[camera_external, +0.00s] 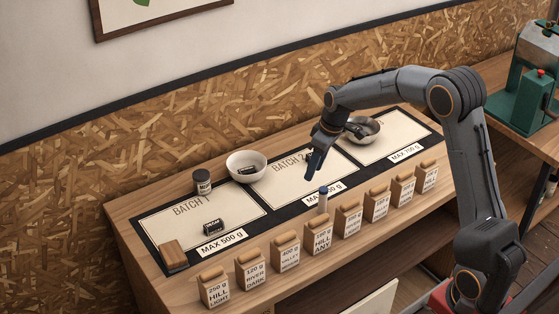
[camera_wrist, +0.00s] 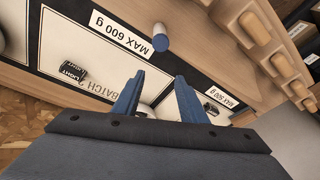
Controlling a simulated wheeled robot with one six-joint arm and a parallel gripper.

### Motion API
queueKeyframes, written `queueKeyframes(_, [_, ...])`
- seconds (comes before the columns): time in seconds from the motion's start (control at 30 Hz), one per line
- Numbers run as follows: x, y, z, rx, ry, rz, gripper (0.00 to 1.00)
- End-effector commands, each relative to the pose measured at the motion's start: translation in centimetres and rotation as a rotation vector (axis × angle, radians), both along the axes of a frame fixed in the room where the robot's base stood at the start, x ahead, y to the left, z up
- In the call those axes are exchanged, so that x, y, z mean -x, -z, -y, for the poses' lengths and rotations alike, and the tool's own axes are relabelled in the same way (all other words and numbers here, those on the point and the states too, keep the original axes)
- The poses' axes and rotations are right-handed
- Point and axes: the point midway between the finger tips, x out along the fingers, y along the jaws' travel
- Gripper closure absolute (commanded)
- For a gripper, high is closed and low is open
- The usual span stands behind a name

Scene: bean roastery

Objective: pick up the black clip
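A small black clip-like piece with white lettering (camera_external: 214,227) lies on the left mat, behind its MAX label. Another small dark piece (camera_external: 247,170) sits in the white bowl (camera_external: 240,158), and a dark item lies in the metal bowl (camera_external: 370,136). Which of them is the clip is unclear. My gripper (camera_external: 313,169) hangs above the middle mat, pointing down. Its two blue fingers are apart with nothing held between them in the wrist view (camera_wrist: 160,82).
An upright blue-capped cylinder (camera_external: 323,198) stands by the middle label, below my gripper. Several lettered pouches (camera_external: 286,255) line the front edge. A dark jar (camera_external: 203,184) stands at the back left, a wooden block (camera_external: 174,255) at the front left corner.

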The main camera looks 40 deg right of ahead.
Motion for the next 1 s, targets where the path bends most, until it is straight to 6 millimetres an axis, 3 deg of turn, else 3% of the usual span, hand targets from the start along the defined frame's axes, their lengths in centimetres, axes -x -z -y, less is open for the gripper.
queueKeyframes(0.03, [-3.1, 1.6, -0.2, -0.013, -0.047, 0.012, 0.61])
queueKeyframes(0.2, [-11.3, 3.2, -1.5, -0.065, -0.248, 0.061, 0.61])
queueKeyframes(0.3, [-15.4, 4.3, -2.4, -0.096, -0.372, 0.103, 0.61])
queueKeyframes(0.43, [-19.5, 5.3, -3.3, -0.130, -0.523, 0.161, 0.61])
queueKeyframes(0.6, [-22.3, 5.8, -4.0, -0.153, -0.657, 0.220, 0.61])
queueKeyframes(0.77, [-23.0, 6.0, -4.4, -0.161, -0.702, 0.241, 0.61])
queueKeyframes(1.0, [-23.4, 7.8, -5.4, -0.161, -0.704, 0.241, 0.61])
